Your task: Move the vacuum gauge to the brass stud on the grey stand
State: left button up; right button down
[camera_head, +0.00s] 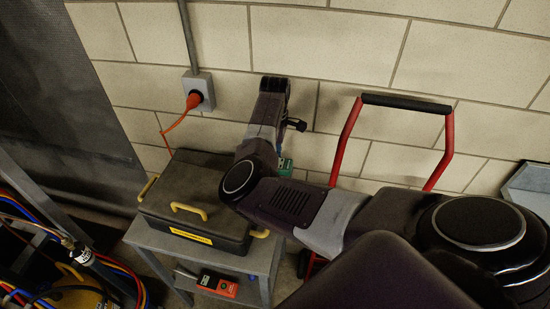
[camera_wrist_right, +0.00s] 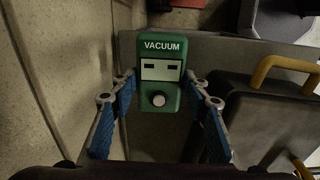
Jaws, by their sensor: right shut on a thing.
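The vacuum gauge (camera_wrist_right: 160,70), a green block with a white window, a round knob and the word VACUUM, is between the blue-padded fingers of my right gripper (camera_wrist_right: 160,88). The gripper is shut on it, and the gauge looks upright. In the head view only a small green part of the gauge (camera_head: 285,165) shows beside my right arm, near the wall and behind the black case. A grey stand (camera_head: 146,237) with a lower shelf carries the case. I cannot make out the brass stud in either view. My left gripper is not in view.
The black case (camera_head: 195,205) with yellow handles fills most of the stand top. A red and black device (camera_head: 217,284) lies on the lower shelf. A red hand truck (camera_head: 447,145) leans by the wall. An orange plug (camera_head: 195,99) and cable hang at left; hoses (camera_head: 110,263) crowd the lower left.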

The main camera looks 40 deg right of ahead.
jog(key=shift+f, duration=0.25)
jog(key=shift+f, duration=0.15)
jog(key=shift+f, duration=0.4)
jog(key=shift+p, duration=0.3)
jog(key=shift+f, duration=0.2)
jog(key=shift+w, duration=0.1)
